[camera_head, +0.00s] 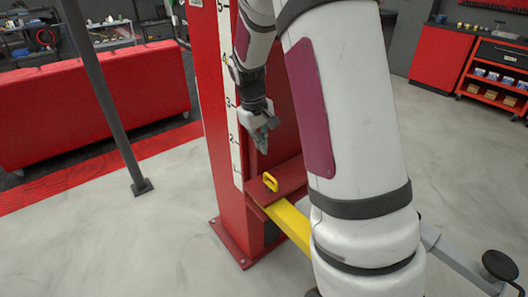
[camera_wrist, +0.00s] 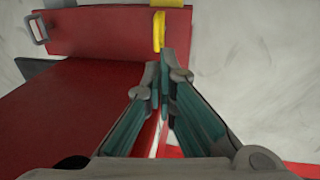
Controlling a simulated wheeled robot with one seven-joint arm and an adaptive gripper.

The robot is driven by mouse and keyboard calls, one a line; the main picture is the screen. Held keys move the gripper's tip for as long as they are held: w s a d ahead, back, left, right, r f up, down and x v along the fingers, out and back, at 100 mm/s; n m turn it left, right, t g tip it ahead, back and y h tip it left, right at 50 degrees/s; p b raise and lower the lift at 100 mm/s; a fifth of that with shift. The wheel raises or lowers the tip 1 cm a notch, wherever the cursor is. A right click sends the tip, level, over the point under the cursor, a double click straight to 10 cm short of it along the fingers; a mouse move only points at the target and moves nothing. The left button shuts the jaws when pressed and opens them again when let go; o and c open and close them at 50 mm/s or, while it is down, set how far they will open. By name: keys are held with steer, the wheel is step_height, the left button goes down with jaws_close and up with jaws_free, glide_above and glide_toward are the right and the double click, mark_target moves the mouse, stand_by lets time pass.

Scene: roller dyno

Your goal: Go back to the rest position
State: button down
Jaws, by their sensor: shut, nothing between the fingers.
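My gripper (camera_head: 263,133) is in front of the red lift column (camera_head: 218,130) in the head view, above a yellow handle (camera_head: 270,181). In the wrist view my gripper (camera_wrist: 163,75) has its fingertips together with nothing between them. The yellow handle (camera_wrist: 159,31) shows just beyond the fingertips there, and the gripper looks apart from it in the head view. My white arm comes down from the top of the head view and hides part of the column.
A yellow lift arm (camera_head: 288,222) runs from the column's red carriage (camera_head: 284,180). A grey arm with a black pad (camera_head: 500,265) reaches out at lower right. A dark post (camera_head: 105,95) stands at left, before a red bench (camera_head: 90,105). Grey floor between is clear.

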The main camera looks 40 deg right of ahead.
steer(key=shift+r, duration=0.15)
stand_by(0.4)
steer(key=s+a+r+t+y+p, duration=0.1)
steer(key=s+a+r+t+p, duration=0.1)
steer(key=s+a+r, duration=1.05)
steer(key=s+a+r+t, duration=0.1)
steer(key=s+a+r, duration=0.2)
steer(key=s, duration=0.5)
steer(key=s+a+r+y+p, duration=0.1)
steer(key=s+a+r, duration=0.1)
steer(key=s, duration=0.6)
steer(key=shift+a+r+t, duration=0.4)
steer(key=shift+r, duration=0.05)
steer(key=shift+s, duration=0.1)
